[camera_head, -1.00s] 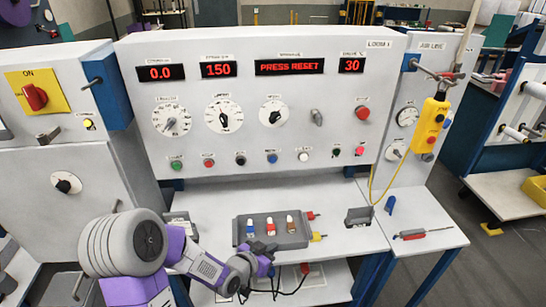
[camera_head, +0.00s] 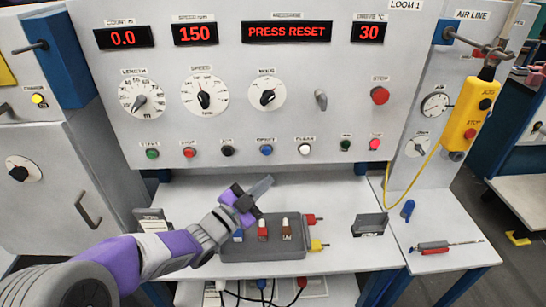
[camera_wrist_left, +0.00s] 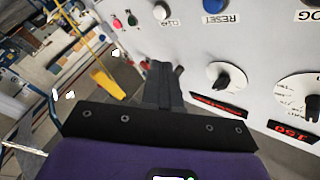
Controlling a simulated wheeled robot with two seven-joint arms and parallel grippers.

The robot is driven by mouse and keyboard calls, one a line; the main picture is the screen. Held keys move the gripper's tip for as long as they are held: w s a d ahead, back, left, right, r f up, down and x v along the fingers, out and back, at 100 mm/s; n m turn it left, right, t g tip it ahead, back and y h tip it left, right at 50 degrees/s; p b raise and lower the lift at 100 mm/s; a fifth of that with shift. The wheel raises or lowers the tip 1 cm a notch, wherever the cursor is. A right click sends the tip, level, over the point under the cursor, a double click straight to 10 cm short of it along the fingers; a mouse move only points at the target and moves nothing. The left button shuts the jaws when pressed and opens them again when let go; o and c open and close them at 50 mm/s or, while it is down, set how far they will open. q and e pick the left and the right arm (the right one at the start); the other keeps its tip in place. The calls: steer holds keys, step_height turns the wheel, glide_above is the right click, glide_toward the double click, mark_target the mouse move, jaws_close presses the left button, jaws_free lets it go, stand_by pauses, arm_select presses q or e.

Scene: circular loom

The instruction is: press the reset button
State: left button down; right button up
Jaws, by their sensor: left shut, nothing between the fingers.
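The blue reset button (camera_head: 266,150) sits in the lower button row of the loom panel, between the black jog button (camera_head: 227,151) and the white clear button (camera_head: 304,149). In the left wrist view the blue reset button (camera_wrist_left: 210,4) is at the top edge, its label upside down. My left gripper (camera_head: 262,186) is shut and empty, its fingertips in front of the panel, below the reset button in the picture and apart from it. The shut fingers also show in the left wrist view (camera_wrist_left: 162,82). The display (camera_head: 290,32) reads PRESS RESET. My right gripper is not in view.
Below the panel, a grey tray (camera_head: 232,252) with small bottles stands on the bench (camera_head: 345,205). A yellow pendant (camera_head: 466,115) hangs at the right with its cable. A red stop button (camera_head: 380,96) and several dials are higher on the panel.

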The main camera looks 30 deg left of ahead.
mark_target(266, 151)
arm_select(q)
steer(key=shift+w+a+f+p, duration=0.1)
steer(key=shift+w+a+p, duration=0.1)
steer(key=shift+w+a, duration=0.85)
steer(key=shift+w+a+f+p, duration=0.15)
steer(key=shift+w+a, duration=0.35)
steer(key=shift+w, duration=1.1)
steer(key=shift+w+a+p, duration=0.25)
steer(key=shift+w+a, duration=0.5)
steer(key=shift+w, duration=0.55)
steer(key=shift+w+a, duration=0.25)
steer(key=shift+w, duration=0.1)
steer(key=shift+w+a+b, duration=0.2)
steer(key=shift+w+b, duration=0.15)
stand_by(0.5)
steer(key=shift+s+d+b, duration=0.45)
steer(key=shift+s, duration=0.3)
